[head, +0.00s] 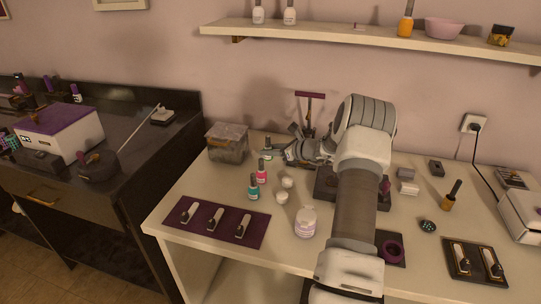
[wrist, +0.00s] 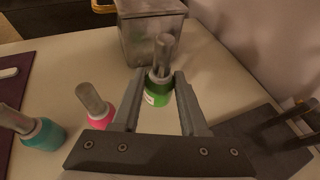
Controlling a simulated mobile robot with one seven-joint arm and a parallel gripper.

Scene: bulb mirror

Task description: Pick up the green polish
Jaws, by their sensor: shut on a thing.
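The green polish (wrist: 158,92), a small bottle with a grey cap, is between the two fingers of my gripper (wrist: 159,76) in the wrist view. The fingers are shut on it, one on each side. It looks upright, and I cannot tell whether its base touches the table. In the head view the green polish (head: 267,154) is small, behind the pink polish, and my gripper (head: 272,144) reaches it from the right. The pink polish (head: 261,177) and the teal polish (head: 253,192) stand nearer; the wrist view shows them left of my gripper.
A grey translucent box (head: 228,148) stands close beside the green polish. White jars (head: 282,197) and a larger white bottle (head: 306,222) stand in front. A purple mat (head: 260,234) holds several clippers-like items. A shelf (head: 370,38) hangs above on the wall.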

